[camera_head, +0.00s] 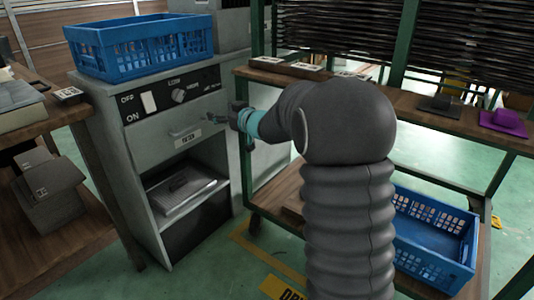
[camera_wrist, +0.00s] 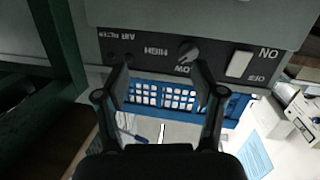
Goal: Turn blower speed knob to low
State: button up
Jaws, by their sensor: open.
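The blower speed knob (camera_head: 178,95) is a small dark round knob on the black control panel of the grey cabinet. In the wrist view, which is upside down, the knob (camera_wrist: 188,51) sits between the words HIGH and LOW. Its pointer direction is too small to tell for sure. My gripper (camera_wrist: 162,76) is open and empty, its two fingers pointing toward the panel with the knob beyond them, nearer the right finger. In the head view my gripper (camera_head: 234,115) is to the right of the panel, apart from the knob.
A white ON/OFF switch (camera_head: 148,102) is beside the knob. A drawer handle (camera_head: 186,131) sticks out below the panel. A blue crate (camera_head: 140,47) stands on the cabinet. A green-framed rack (camera_head: 257,60) stands close on the right.

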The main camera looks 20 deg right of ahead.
jog(key=s+d+f+m+g+h, duration=0.2)
jog(key=d+f+m+h, duration=0.1)
jog(key=d+f+h, duration=0.3)
jog(key=s+d+f+m+g+h, duration=0.1)
jog(key=s+d+f+g+h, duration=0.1)
jog(key=s, duration=0.7)
jog(key=shift+d+f+g+h, duration=0.4)
jog(key=shift+d+f+g, duration=0.2)
jog(key=shift+d+f, duration=0.65)
jog(key=shift+d+r, duration=0.1)
jog(key=shift+r, duration=0.05)
